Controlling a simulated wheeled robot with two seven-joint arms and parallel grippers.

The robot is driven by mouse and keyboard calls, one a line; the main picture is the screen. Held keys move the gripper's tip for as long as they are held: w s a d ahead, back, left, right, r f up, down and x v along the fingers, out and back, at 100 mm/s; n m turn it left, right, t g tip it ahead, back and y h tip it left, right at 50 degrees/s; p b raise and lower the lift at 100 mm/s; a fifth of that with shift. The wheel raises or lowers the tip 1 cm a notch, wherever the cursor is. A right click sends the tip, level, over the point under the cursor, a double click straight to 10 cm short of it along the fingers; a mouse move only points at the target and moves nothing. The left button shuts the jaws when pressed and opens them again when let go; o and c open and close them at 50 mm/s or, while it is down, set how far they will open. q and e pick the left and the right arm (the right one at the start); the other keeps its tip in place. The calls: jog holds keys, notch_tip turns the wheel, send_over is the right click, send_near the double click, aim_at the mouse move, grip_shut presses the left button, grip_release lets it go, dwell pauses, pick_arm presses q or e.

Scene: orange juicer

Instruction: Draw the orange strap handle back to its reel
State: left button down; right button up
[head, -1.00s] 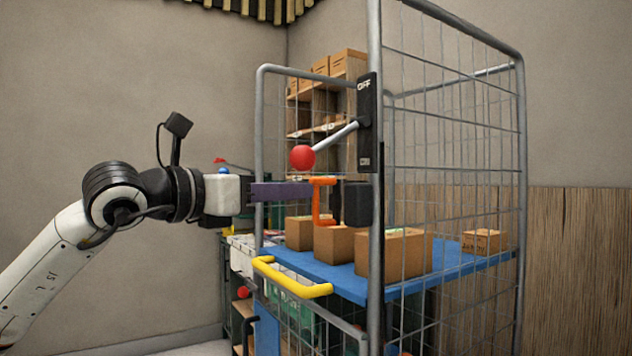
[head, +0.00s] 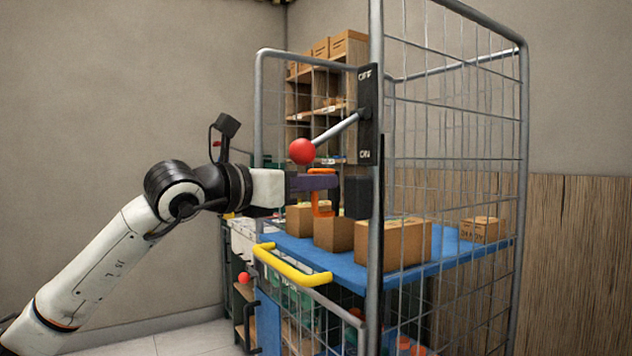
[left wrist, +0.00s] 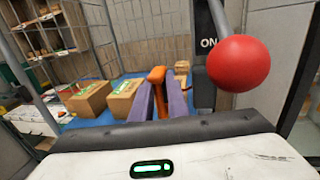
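The orange strap handle (head: 322,192) stands inside the wire cage, just left of a dark box (head: 357,197) that looks like its reel. Only a narrow gap shows between them in the head view, and I cannot make out a strap. My left gripper (head: 322,182) reaches in from the left, its purple fingers overlapping the handle. In the left wrist view the orange handle (left wrist: 157,76) shows between the two purple fingers (left wrist: 162,98). Whether both fingers press on it cannot be told. My right gripper is not in view.
A lever with a red knob (head: 302,151) on an OFF/ON plate (head: 367,115) hangs just above my gripper. Cardboard boxes (head: 393,242) stand on the blue shelf (head: 345,272) below. A yellow handle (head: 290,266) juts from its front. The cage post (head: 376,300) stands right of the dark box.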

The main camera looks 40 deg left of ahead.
pick_arm(q)
jog(key=shift+s+d+b, duration=0.2)
jog(key=shift+d, duration=0.25)
jog(key=shift+s+d+b, duration=0.15)
jog(key=shift+s+d, duration=0.05)
jog(key=shift+d, duration=0.25)
jog(key=c, duration=1.8)
grip_release()
jog(key=shift+c, duration=0.2)
